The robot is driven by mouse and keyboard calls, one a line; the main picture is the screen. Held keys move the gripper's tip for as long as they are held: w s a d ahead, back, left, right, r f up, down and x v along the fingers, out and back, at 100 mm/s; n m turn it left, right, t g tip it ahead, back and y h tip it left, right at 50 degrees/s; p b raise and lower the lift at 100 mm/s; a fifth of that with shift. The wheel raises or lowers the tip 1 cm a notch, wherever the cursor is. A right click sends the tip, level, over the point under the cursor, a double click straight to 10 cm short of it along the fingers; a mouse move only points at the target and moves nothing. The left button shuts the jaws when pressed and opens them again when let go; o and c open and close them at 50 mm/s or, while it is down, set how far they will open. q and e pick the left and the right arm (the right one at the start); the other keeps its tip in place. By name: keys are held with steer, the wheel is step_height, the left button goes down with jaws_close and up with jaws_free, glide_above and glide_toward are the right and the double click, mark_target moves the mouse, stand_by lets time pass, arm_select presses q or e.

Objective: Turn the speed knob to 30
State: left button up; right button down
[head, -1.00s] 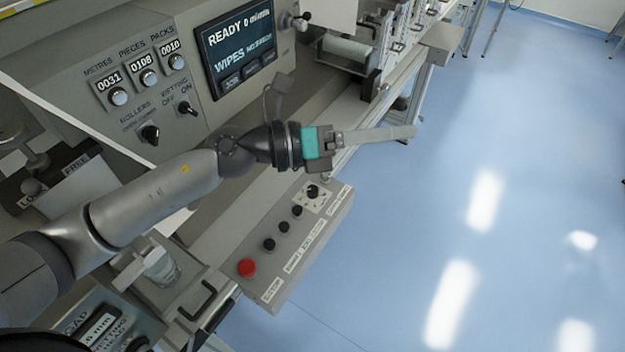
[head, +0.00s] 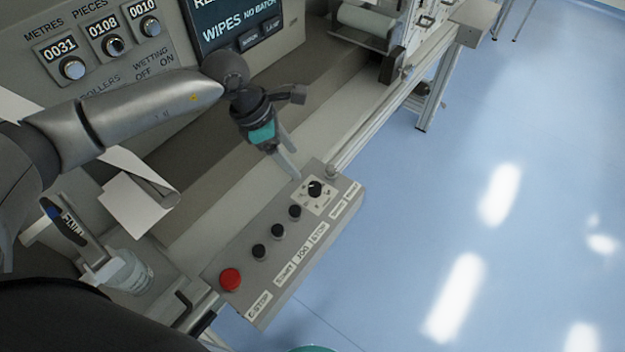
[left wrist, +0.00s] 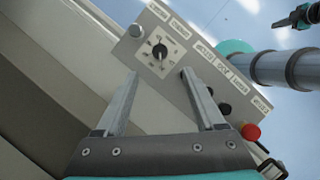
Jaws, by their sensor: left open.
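The speed knob (head: 315,188) is a black knob on a pale square dial plate at the far end of the grey control box (head: 240,305). It also shows in the left wrist view (left wrist: 159,50), where the dial markings are too small to read. My left gripper (head: 297,178) points down beside the knob, just to its left in the head view. In the left wrist view its two fingers (left wrist: 159,72) are apart and empty, with the knob beyond the gap between their tips.
Several black buttons (head: 277,231) and a red stop button (head: 230,279) line the same box. The machine's counter panel (head: 108,45) and screen (head: 235,25) stand behind. A jar (head: 132,272) is at lower left. Blue floor is open to the right.

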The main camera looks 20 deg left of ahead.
mark_target(314, 186)
arm_select(q)
steer(key=x, duration=1.1)
steer(key=shift+d, duration=0.15)
jaws_close()
